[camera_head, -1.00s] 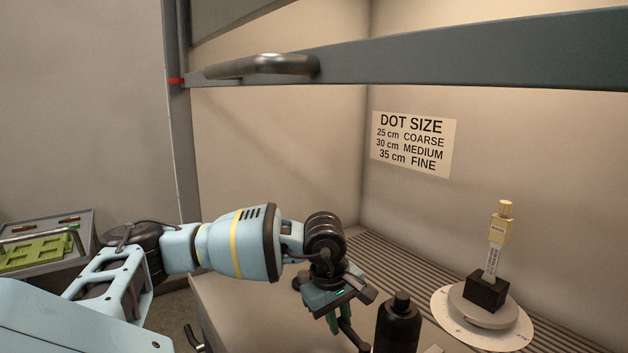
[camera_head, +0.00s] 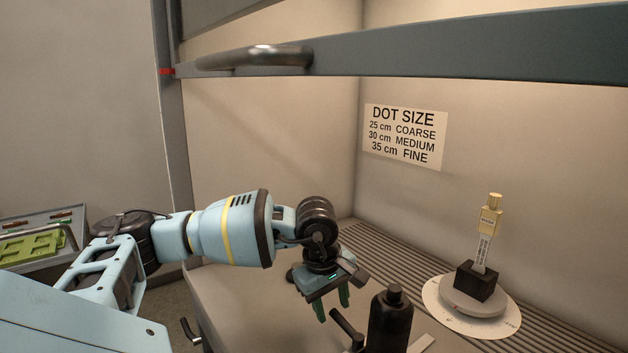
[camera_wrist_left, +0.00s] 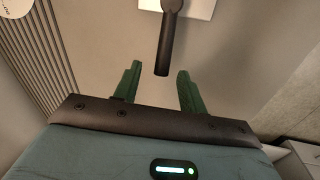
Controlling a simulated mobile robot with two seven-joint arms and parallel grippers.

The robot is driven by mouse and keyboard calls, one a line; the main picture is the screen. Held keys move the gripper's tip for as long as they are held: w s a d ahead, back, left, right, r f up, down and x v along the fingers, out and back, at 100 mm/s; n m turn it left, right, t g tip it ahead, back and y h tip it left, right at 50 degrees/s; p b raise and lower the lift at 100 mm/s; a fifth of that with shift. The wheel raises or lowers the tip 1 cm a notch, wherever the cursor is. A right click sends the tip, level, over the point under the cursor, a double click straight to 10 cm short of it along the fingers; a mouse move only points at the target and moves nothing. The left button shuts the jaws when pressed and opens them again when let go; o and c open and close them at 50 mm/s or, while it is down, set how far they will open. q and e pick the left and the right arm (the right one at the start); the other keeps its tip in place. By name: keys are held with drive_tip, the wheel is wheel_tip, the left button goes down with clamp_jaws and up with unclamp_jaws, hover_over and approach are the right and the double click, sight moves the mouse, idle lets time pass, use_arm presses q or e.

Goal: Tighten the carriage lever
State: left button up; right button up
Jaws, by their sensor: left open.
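The black carriage lever (camera_head: 346,326) stands at the bottom of the head view, slanting beside a black bottle-like body. In the left wrist view the lever (camera_wrist_left: 169,45) hangs from a pale plate at the top edge. My left gripper (camera_head: 333,308) has two green fingers, spread apart and pointing down, close to the lever's free end. In the wrist view the lever's tip lies between the left gripper's fingertips (camera_wrist_left: 158,71), with a gap on both sides. I cannot tell the height difference. The lever's lower mount is cut off in the head view. My right gripper is not in view.
The black bottle-like body (camera_head: 390,318) stands just right of the lever. A round white dial (camera_head: 440,300) with a specimen (camera_head: 489,222) on a black block stands farther right. A raised sash bar (camera_head: 450,52) crosses above. Bare bench (camera_head: 240,290) lies left of the gripper.

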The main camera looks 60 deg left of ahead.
use_arm(q)
drive_tip(key=shift+p+v, duration=1.05)
drive_tip(key=shift+v, duration=1.05)
drive_tip(key=shift+d, duration=0.1)
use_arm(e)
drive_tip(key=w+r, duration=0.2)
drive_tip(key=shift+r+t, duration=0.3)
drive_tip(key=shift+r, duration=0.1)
